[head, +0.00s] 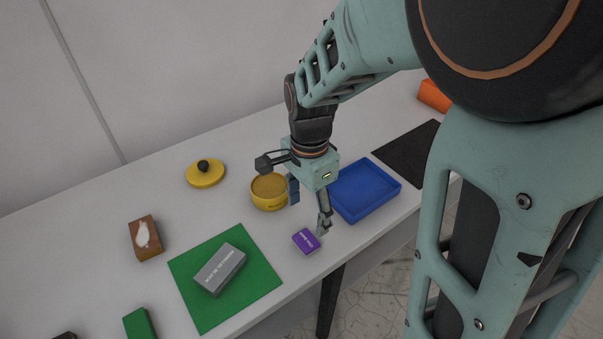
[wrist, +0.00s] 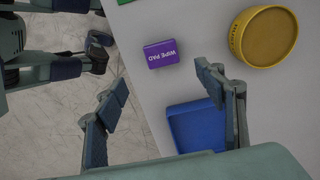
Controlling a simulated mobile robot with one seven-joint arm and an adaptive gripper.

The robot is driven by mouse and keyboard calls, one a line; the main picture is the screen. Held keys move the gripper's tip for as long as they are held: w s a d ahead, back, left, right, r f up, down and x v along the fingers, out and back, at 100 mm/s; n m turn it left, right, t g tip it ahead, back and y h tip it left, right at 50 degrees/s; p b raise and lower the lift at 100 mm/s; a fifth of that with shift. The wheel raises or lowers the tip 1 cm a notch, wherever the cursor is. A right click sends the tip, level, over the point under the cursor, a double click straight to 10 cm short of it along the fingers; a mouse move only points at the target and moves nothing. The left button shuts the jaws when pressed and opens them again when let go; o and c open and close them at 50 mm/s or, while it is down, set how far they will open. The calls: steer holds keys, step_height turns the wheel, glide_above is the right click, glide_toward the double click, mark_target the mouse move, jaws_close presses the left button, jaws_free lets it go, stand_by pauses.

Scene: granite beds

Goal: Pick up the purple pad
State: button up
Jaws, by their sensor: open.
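The purple pad (head: 306,241) lies flat on the white table, close to its front edge, just right of the green mat. In the wrist view the purple pad (wrist: 162,54) shows white lettering that reads "WIPE PAD". It lies beyond the fingertips, apart from both. My gripper (head: 309,213) is above the table, behind the pad in the head view, with its fingers pointing down. In the wrist view my gripper (wrist: 160,82) is open and empty, its two fingers spread wide.
A blue tray (head: 386,190) and a yellow pot (head: 268,204) stand close to my gripper. A grey box (head: 220,269) lies on the green mat (head: 200,317). A yellow lid (head: 205,179), a brown box (head: 146,238) and a black mat (head: 405,153) are farther off.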

glide_above(303, 242)
steer(key=d, duration=0.1)
step_height(303, 242, down, 5)
steer(key=shift+w+f, duration=0.15)
steer(key=shift+a+f, duration=0.25)
steer(key=shift+f, duration=1.05)
steer(key=shift+a+f, duration=0.2)
steer(key=shift+f, duration=1.05)
steer(key=c, duration=1)
